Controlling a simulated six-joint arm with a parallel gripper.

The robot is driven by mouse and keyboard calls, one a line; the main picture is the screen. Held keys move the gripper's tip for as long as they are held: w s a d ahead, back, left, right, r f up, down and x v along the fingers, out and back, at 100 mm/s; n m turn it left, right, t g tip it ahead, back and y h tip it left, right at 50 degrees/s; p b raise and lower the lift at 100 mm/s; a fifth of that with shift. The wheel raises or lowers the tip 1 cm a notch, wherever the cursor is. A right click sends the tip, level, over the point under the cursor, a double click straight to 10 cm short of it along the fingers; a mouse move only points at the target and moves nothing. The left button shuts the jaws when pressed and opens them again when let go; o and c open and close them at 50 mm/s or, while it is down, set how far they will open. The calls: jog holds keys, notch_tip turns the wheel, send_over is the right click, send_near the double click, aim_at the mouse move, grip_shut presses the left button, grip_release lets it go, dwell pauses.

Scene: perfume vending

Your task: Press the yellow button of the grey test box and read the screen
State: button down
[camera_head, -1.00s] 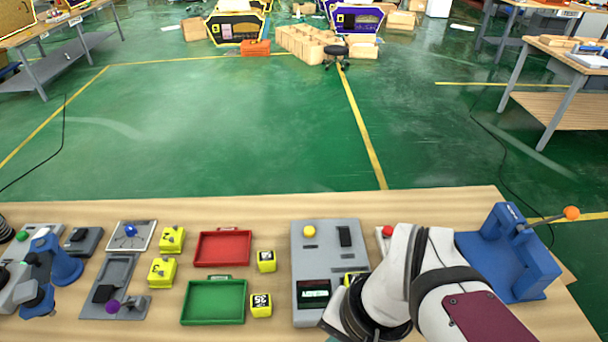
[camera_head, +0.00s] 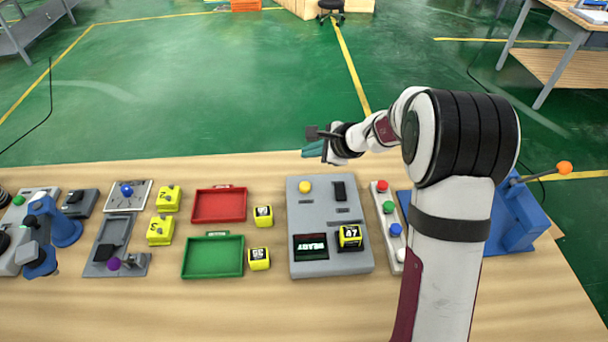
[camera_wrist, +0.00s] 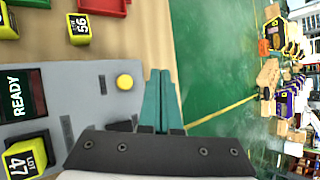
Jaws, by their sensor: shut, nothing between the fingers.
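The grey test box (camera_head: 328,262) stands on the table in the middle of the head view. Its round yellow button (camera_head: 305,187) is at the far left of its top; it also shows in the wrist view (camera_wrist: 125,82). The dark screen (camera_head: 311,247) near its front reads "READY"; the wrist view shows the same word on the screen (camera_wrist: 20,97). A yellow block marked 47 (camera_head: 350,237) sits on the box, right of the screen. My gripper (camera_head: 310,149) is shut and empty, its teal fingers beyond the box's far edge, apart from the button.
A red tray (camera_head: 219,219), a green tray (camera_head: 212,276) and several yellow blocks lie left of the box. A strip with coloured buttons (camera_head: 389,207) stands close at its right, then a blue device (camera_head: 518,216). The table's front strip is clear.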

aim_at(309, 187)
jog(key=shift+f, duration=4.4)
jog(key=shift+f, duration=0.15)
jog(key=shift+f, duration=0.3)
jog(key=shift+f, duration=0.45)
jog(key=shift+r, duration=0.9)
